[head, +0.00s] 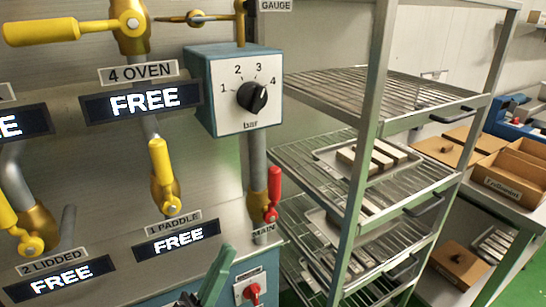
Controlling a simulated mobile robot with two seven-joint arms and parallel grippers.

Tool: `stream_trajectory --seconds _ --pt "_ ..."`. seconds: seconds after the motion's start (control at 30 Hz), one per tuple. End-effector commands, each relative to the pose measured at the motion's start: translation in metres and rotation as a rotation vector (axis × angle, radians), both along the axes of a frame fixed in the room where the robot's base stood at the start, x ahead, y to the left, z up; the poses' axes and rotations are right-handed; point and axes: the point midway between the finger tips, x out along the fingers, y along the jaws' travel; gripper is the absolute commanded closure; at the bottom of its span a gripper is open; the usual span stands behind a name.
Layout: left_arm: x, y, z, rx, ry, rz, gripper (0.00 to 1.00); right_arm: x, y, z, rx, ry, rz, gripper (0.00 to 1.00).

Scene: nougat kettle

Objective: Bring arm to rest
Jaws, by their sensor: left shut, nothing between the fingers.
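My left gripper (214,276) shows in part at the bottom edge of the head view, as a slanted green piece in front of the blue-green panel. It is shut and empty, and the rest of the arm is cut off by the frame. It is left of the red rotary switch (253,293) and below the "1 PADDLE" sign (173,222). I cannot tell whether it touches the panel. My right gripper is not in view.
A pressure dial box (250,97), yellow valve handles (160,162) and a red MAIN lever (273,193) stick out above. A wire rack (368,110) with trays stands right. Wooden boxes (513,176) sit on a far-right table.

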Motion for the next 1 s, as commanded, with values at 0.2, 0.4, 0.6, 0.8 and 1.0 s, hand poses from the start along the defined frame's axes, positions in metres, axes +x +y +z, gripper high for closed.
stream_trajectory --seconds 0.2,0.4,0.6,0.8,1.0 --pt "0.020 -0.003 -0.074 0.196 0.341 0.154 1.00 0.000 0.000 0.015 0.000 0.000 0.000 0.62" --pt "-0.005 0.016 -0.201 0.510 0.824 0.291 1.00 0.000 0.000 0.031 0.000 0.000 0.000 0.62" --pt "-0.074 0.046 -0.295 0.772 1.205 0.323 1.00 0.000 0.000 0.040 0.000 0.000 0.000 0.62" --pt "-0.112 0.059 -0.327 0.879 1.357 0.313 1.00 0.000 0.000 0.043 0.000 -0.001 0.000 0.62" --pt "-0.114 0.060 -0.328 0.884 1.364 0.312 1.00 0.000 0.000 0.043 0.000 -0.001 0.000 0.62"
